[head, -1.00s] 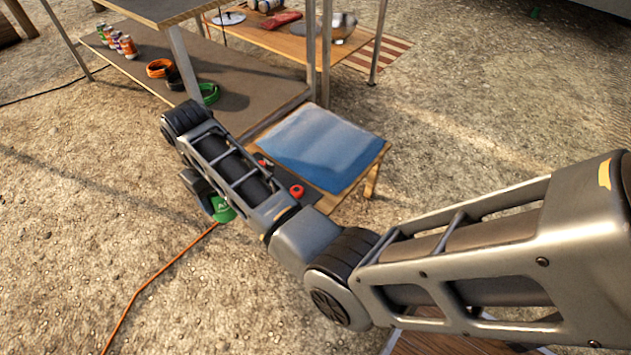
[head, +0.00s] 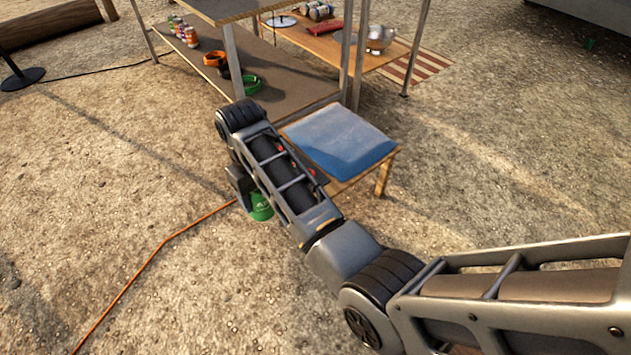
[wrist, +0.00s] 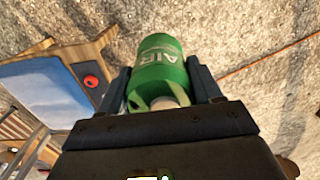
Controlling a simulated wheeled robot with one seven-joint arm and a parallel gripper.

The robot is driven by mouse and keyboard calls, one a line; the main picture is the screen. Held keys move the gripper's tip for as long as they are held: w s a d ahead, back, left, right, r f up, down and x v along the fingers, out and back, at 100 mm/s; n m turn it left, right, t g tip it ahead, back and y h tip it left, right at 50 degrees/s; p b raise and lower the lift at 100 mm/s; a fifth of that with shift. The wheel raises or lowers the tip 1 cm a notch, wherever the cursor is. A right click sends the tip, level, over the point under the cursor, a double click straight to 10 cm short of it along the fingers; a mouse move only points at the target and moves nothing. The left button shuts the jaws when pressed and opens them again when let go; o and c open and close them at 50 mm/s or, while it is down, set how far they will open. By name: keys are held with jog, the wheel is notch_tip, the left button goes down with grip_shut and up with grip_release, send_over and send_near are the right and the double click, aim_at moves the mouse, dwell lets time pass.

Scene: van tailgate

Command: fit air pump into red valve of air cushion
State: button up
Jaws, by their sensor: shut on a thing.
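The green air pump (wrist: 160,62), marked "AIR", is between the two fingers of my gripper (wrist: 163,85) in the wrist view, and the gripper is shut on it. In the head view the pump (head: 261,207) shows partly below my arm, with the orange cord near it. The blue air cushion (head: 342,140) lies on a small wooden table. Its red valve (wrist: 91,81) shows in the wrist view, left of the pump and apart from it. In the head view my arm covers most of the valve area and the fingers.
The small wooden table (head: 383,175) stands beside a metal-legged shelf (head: 284,92) holding cans and coloured rings. An orange cord (head: 150,258) runs over the gravel. A wooden bench (head: 398,54) with a bowl stands behind. The gravel at left is open.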

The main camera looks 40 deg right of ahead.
dwell(0.4)
jog(key=w+d+f+b, duration=0.3)
jog(key=d+f+b, duration=0.1)
jog(key=d+b, duration=0.2)
jog(key=w+d+f+b, duration=0.4)
jog(key=d+b, duration=0.1)
jog(key=d, duration=0.4)
jog(key=w+d+f+b, duration=0.4)
jog(key=d+b, duration=0.2)
jog(key=d, duration=0.2)
jog(key=shift+w+d+b, duration=0.1)
jog(key=shift+d+b, duration=0.05)
jog(key=shift+b, duration=0.15)
jog(key=shift+w+d+f, duration=0.25)
jog(key=shift+d+f, duration=0.15)
jog(key=shift+d, duration=0.35)
dwell(1.1)
dwell(0.5)
